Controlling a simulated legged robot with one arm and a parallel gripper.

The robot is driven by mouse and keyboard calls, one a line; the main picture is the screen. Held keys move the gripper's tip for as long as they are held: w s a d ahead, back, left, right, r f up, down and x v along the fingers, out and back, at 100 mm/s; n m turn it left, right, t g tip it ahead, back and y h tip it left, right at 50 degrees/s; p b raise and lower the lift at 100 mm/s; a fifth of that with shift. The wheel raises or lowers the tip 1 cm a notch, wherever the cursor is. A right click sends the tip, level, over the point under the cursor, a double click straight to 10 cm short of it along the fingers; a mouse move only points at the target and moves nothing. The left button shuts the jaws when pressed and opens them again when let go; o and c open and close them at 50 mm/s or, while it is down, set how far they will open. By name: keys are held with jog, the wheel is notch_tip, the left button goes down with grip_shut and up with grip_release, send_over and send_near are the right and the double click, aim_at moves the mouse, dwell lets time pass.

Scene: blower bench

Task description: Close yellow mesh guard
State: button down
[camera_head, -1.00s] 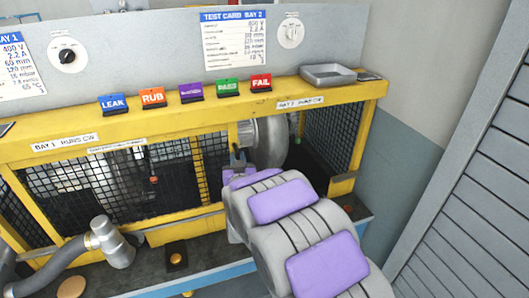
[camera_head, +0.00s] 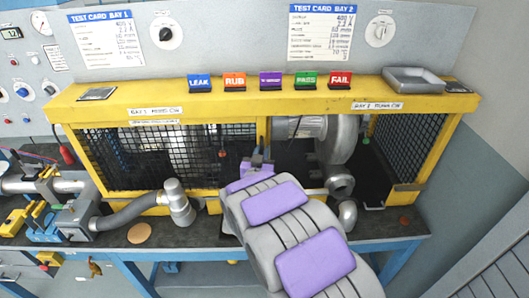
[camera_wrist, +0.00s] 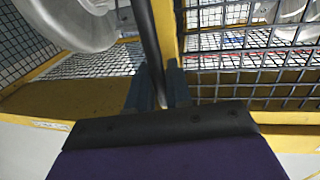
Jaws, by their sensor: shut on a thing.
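The yellow mesh guard (camera_head: 232,142) is a black mesh panel in a yellow frame along the bench front. Its right-hand yellow post (camera_head: 262,133) stands near the middle, just left of the open part of bay 2. My gripper (camera_head: 258,162) is at the foot of this post. In the wrist view my gripper (camera_wrist: 160,92) is shut on a dark upright bar handle (camera_wrist: 148,40) beside the yellow post. The guard mesh shows in the wrist view (camera_wrist: 250,78). My arm hides the lower part below the handle in the head view.
A grey blower (camera_head: 340,140) stands exposed in bay 2, right of my gripper, with pipe elbows (camera_head: 340,185) near it. A silver hose fitting (camera_head: 178,203) stands on the bench front to the left. Coloured cards and a tray (camera_head: 415,79) sit on the yellow top rail.

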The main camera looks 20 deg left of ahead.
jog(key=shift+a+r, duration=0.15)
jog(key=shift+a, duration=0.1)
jog(key=c, duration=1.4)
grip_release()
jog(key=shift+o, duration=0.9)
jog(key=shift+a, duration=0.2)
jog(key=shift+d, duration=0.2)
jog(key=shift+s, duration=0.1)
jog(key=s+d+p, duration=0.1)
jog(key=s+d, duration=0.1)
jog(key=s, duration=1.5)
jog(key=shift+d+f, duration=0.2)
jog(key=shift+d, duration=0.05)
